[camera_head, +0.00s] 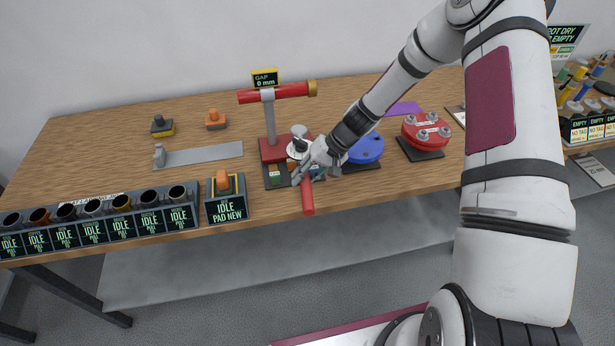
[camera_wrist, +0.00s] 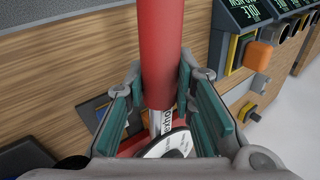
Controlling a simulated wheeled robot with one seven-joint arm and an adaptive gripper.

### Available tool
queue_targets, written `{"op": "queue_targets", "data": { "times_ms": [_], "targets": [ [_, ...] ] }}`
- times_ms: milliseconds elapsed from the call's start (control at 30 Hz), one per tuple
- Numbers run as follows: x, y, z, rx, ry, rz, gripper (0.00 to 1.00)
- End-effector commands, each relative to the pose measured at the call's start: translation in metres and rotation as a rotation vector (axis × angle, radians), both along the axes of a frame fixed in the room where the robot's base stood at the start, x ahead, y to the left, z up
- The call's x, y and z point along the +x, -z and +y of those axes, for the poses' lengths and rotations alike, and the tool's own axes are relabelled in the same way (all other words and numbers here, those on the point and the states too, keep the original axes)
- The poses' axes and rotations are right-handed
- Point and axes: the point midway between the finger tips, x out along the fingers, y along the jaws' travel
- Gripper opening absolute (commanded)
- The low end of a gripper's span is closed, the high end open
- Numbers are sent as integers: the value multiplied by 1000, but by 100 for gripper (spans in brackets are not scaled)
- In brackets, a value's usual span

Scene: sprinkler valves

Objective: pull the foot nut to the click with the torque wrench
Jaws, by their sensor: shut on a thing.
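My gripper (camera_head: 316,165) is shut on the torque wrench by its red handle (camera_head: 307,197). In the wrist view the red handle (camera_wrist: 160,55) runs between the teal finger pads of my gripper (camera_wrist: 160,95). Past the handle, a metal shaft with lettering (camera_wrist: 161,122) leads to a white dial (camera_wrist: 170,146). The wrench reaches in at the foot of a stand with a red base (camera_head: 270,150), a grey post and a red pipe (camera_head: 275,93) on top. The foot nut is hidden by the wrench head and my gripper.
A sign above the pipe reads "GAP 0 mm" (camera_head: 265,77). A blue flange (camera_head: 367,149) and a red flange with bolts (camera_head: 427,132) stand to the right. A row of labelled cups (camera_head: 95,222) and a "PAD NEW" box (camera_head: 227,209) line the front left edge.

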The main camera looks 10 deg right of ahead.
Motion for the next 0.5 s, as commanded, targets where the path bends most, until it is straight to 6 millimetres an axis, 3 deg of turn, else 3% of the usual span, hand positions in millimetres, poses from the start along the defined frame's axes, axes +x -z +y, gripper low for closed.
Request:
{"op": "queue_targets", "data": {
  "times_ms": [500],
  "targets": [
    [2, -1, 13, 0, 66, -4, 0]
  ]
}}
